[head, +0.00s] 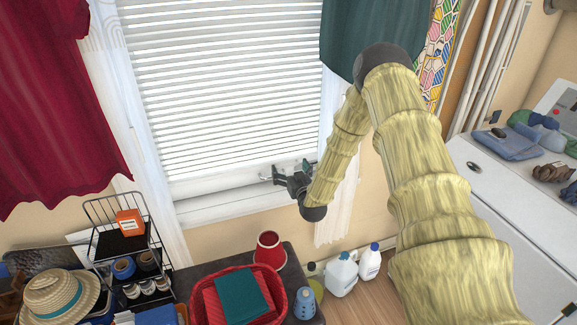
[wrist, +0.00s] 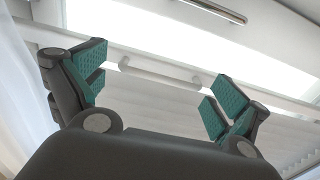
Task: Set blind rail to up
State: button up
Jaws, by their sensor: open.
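The white slatted blind (head: 225,80) hangs lowered over most of the window, with its pale bottom rail (head: 215,181) low, a little above the sill. My gripper (head: 283,175) is at the right end of the window's lower part, close to the rail. In the wrist view, my gripper (wrist: 160,78) is open, with teal pads spread apart. A short white handle (wrist: 160,73) on a white strip shows between and beyond the fingers. I cannot tell whether the fingers touch it. Nothing is held.
A red curtain (head: 60,100) hangs left and a dark teal cloth (head: 365,35) right. Below stand a wire rack (head: 125,228), a red basket (head: 205,315), a red cup (head: 269,250) and white bottles (head: 342,275). A metal bar (wrist: 215,10) shows at the wrist view's top.

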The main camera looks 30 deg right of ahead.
jog(key=shift+w+d, duration=0.2)
jog(key=shift+w, duration=0.5)
jog(key=shift+r, duration=0.15)
grip_shut()
